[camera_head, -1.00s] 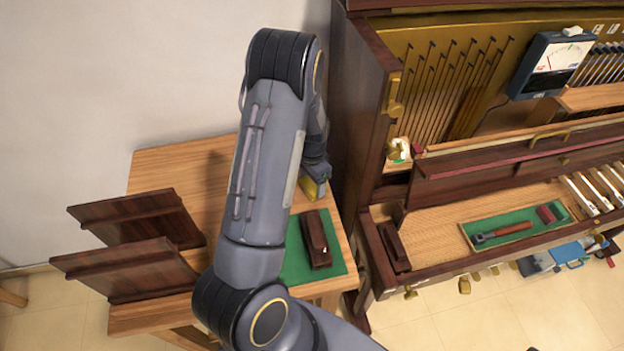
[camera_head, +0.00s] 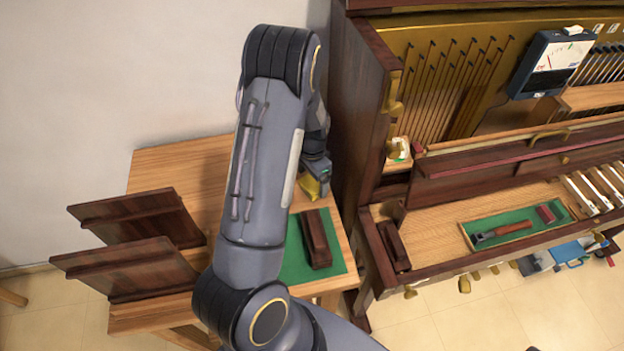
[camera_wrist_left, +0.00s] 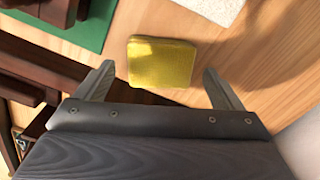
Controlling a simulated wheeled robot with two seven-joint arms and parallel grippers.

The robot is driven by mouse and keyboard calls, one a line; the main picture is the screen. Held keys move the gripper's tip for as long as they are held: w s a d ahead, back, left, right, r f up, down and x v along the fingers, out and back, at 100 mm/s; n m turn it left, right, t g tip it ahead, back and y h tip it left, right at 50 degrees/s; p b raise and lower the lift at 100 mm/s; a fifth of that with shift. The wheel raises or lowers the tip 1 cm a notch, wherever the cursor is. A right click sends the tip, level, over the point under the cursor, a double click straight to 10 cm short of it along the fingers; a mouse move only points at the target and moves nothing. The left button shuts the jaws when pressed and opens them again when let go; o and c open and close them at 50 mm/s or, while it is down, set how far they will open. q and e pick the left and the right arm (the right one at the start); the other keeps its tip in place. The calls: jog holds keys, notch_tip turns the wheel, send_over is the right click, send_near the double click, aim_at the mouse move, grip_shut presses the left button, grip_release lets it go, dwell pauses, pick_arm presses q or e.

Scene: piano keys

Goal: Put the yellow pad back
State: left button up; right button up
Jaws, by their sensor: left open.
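The yellow pad (camera_head: 310,188) lies on the wooden side table (camera_head: 190,165), just behind the green mat (camera_head: 298,268). In the head view my left gripper (camera_head: 317,172) is right above it and partly hides it. In the left wrist view the pad (camera_wrist_left: 161,62) shows whole on bare wood, lined up between the spread fingers of my left gripper (camera_wrist_left: 158,71). The fingers are open, with a gap on each side of the pad. My right gripper is not in view.
A dark wooden block (camera_head: 316,238) lies on the green mat. Two dark wooden racks (camera_head: 135,218) stand on the table's left. The open piano (camera_head: 370,120) rises close at the right. A white item shows at the top of the left wrist view (camera_wrist_left: 215,9).

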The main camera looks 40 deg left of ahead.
aim_at(312, 184)
pick_arm(q)
notch_tip(312, 184, up, 10)
jog(key=r, duration=0.1)
jog(key=s+d+r+n+t+h, duration=0.3)
jog(key=s+d+r, duration=0.6)
jog(key=r, duration=0.2)
jog(key=s+d+r+n+t, duration=0.2)
jog(key=s+d, duration=0.5)
jog(key=s, duration=0.5)
jog(key=shift+d+t+h, duration=0.3)
jog(key=shift+d+h, duration=0.1)
